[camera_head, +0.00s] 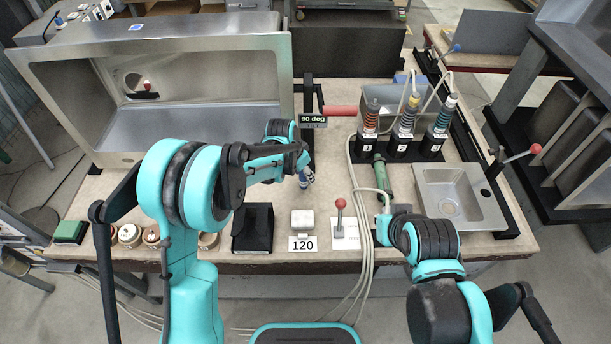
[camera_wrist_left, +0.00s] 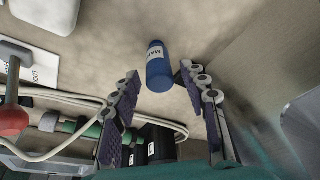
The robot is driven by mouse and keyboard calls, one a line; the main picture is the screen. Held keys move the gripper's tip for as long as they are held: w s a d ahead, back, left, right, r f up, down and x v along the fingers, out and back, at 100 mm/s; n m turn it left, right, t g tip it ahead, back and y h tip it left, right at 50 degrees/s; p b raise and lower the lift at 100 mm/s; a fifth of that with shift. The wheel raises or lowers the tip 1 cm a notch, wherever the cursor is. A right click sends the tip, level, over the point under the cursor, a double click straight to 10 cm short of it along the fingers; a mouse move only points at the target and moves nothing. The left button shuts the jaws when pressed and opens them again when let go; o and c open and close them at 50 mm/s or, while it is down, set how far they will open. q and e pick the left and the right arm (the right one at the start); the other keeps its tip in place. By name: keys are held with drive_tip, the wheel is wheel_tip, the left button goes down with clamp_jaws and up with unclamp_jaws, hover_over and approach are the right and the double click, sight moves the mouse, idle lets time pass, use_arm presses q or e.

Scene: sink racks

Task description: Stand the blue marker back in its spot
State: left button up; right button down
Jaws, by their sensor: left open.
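The blue marker (camera_wrist_left: 158,68) is a short blue cylinder with a white label, seen in the left wrist view over the beige worktop. A small blue part of it (camera_head: 303,182) shows by the fingers in the head view. My left gripper (camera_wrist_left: 158,88) is open, with one finger to each side below the marker in the picture; neither finger clearly touches it. In the head view my left gripper (camera_head: 307,175) is over the middle of the worktop. The marker's spot cannot be made out.
A green cylinder (camera_head: 382,177), cables and a steel sink (camera_head: 455,200) are nearby. A white block (camera_head: 302,220), a red-knobbed lever (camera_head: 340,205) and a black box (camera_head: 253,228) line the front. A large steel basin fills the left.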

use_arm(q)
drive_tip(key=s+a+r+n+t+p, duration=0.1)
drive_tip(key=s+a+r, duration=0.3)
drive_tip(key=r, duration=0.2)
drive_tip(key=s+a+r+n+t, duration=0.1)
drive_tip(key=s+a+r+n, duration=0.1)
drive_tip(key=s+a+r, duration=0.3)
drive_tip(key=s+a+r+n+p, duration=0.15)
drive_tip(key=s+r, duration=0.25)
drive_tip(key=r, duration=0.4)
drive_tip(key=s+a+n+t+y, duration=0.2)
drive_tip(key=s+a+n, duration=0.2)
drive_tip(key=s, duration=0.9)
drive_tip(key=a, duration=0.3)
drive_tip(key=shift+t, duration=0.4)
drive_tip(key=shift+a+f+n, duration=0.1)
drive_tip(key=shift+n, duration=0.15)
